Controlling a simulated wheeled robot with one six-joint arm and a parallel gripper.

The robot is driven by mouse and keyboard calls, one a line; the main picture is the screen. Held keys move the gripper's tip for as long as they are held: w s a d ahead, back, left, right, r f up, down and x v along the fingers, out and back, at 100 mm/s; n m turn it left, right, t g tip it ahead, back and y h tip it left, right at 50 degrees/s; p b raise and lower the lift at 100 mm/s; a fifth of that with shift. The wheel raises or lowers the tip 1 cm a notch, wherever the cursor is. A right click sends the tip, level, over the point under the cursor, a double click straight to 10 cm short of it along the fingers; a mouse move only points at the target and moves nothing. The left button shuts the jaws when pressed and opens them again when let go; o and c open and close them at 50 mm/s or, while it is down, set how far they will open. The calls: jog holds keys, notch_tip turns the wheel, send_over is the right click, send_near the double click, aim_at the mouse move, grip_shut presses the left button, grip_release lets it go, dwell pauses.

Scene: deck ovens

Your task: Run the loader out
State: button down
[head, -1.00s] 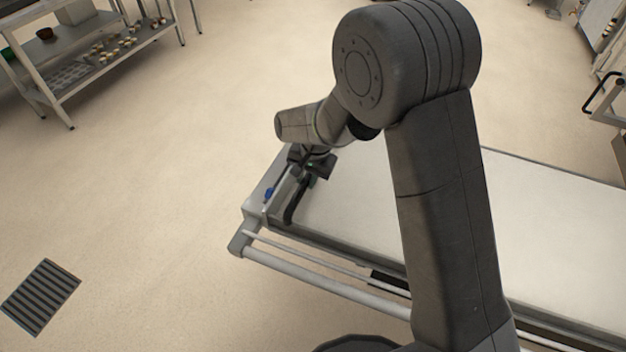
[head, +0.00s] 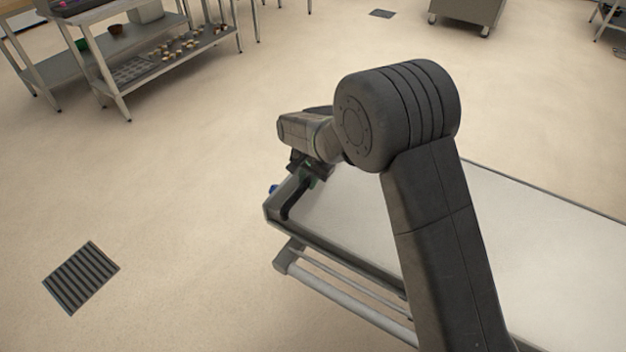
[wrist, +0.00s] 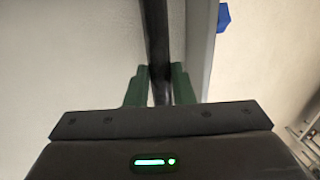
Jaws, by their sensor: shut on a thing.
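The loader (head: 350,226) is a long, pale flat bed with a grey metal frame, running from the middle of the head view to its right edge. A dark handle bar (head: 292,202) stands at its left end; it also shows in the wrist view (wrist: 156,40), running between the green fingers. My gripper (head: 308,180) is at that end, and in the wrist view my gripper (wrist: 160,85) is shut on the dark handle. A small blue part (head: 274,189) sits at the loader's end edge, also in the wrist view (wrist: 223,18). My arm hides part of the bed.
A steel shelf rack (head: 110,60) with small items stands at the upper left. A floor drain grate (head: 81,278) lies at the lower left. A steel cabinet on casters (head: 468,12) stands at the top. Open floor lies left of the loader.

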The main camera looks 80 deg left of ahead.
jog(key=shift+s+a+r, duration=0.15)
jog(key=shift+a+r, duration=0.05)
jog(key=shift+a, duration=0.05)
jog(key=c, duration=1.6)
grip_release()
jog(key=o, duration=0.3)
jog(key=shift+s+f, duration=0.1)
jog(key=shift+f, duration=0.05)
jog(key=shift+o, duration=0.2)
notch_tip(320, 180, up, 14)
jog(key=w+d, duration=0.1)
jog(key=w, duration=0.1)
jog(key=shift+d+f, duration=0.2)
jog(key=shift+d, duration=0.2)
